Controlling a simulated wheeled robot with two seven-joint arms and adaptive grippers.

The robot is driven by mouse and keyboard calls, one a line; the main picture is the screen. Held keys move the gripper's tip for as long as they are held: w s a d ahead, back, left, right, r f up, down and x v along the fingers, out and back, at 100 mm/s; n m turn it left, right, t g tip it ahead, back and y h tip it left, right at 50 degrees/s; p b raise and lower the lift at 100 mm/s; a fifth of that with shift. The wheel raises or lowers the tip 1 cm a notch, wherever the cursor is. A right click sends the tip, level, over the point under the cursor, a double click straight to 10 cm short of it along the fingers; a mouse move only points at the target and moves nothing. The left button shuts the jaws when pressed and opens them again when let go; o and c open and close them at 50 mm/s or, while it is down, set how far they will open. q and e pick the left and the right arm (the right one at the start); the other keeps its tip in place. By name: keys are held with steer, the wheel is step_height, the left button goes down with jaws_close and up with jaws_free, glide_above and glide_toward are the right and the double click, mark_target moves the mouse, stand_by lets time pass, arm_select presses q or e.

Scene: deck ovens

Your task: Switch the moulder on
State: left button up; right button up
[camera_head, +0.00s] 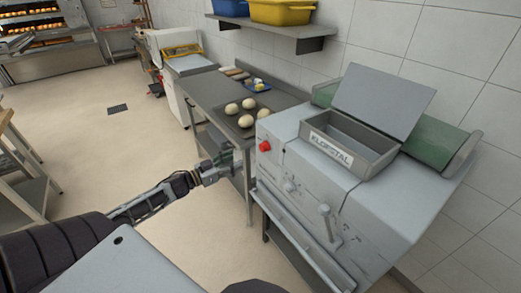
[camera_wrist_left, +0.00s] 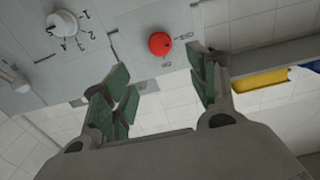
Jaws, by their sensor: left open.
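The moulder (camera_head: 300,190) is a grey machine with the label KLOFSTAL, a hopper with a raised lid, and a green belt. A red knob (camera_head: 265,146) sits on the left end of its front. In the left wrist view the red knob (camera_wrist_left: 160,43) shows near printed marks, with a white dial (camera_wrist_left: 62,24) to its left. My left gripper (camera_head: 228,158) is left of the red knob in the head view. In the wrist view its green fingers (camera_wrist_left: 162,72) are spread and empty, with the knob beyond them and between their tips. My right gripper is not seen.
A grey table (camera_head: 203,92) with several dough balls (camera_head: 247,111) stands behind the moulder. A wall shelf (camera_head: 270,28) holds yellow and blue bins (camera_head: 282,12). A wooden-topped bench (camera_head: 5,117) is at the left edge. The floor (camera_head: 90,150) between is clear.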

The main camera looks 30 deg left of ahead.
arm_select(q)
glide_toward(261, 149)
steer(key=shift+x, duration=4.75)
steer(key=shift+d+r, duration=0.1)
steer(key=shift+r, duration=0.05)
steer(key=c, duration=1.1)
steer(key=shift+o, duration=0.2)
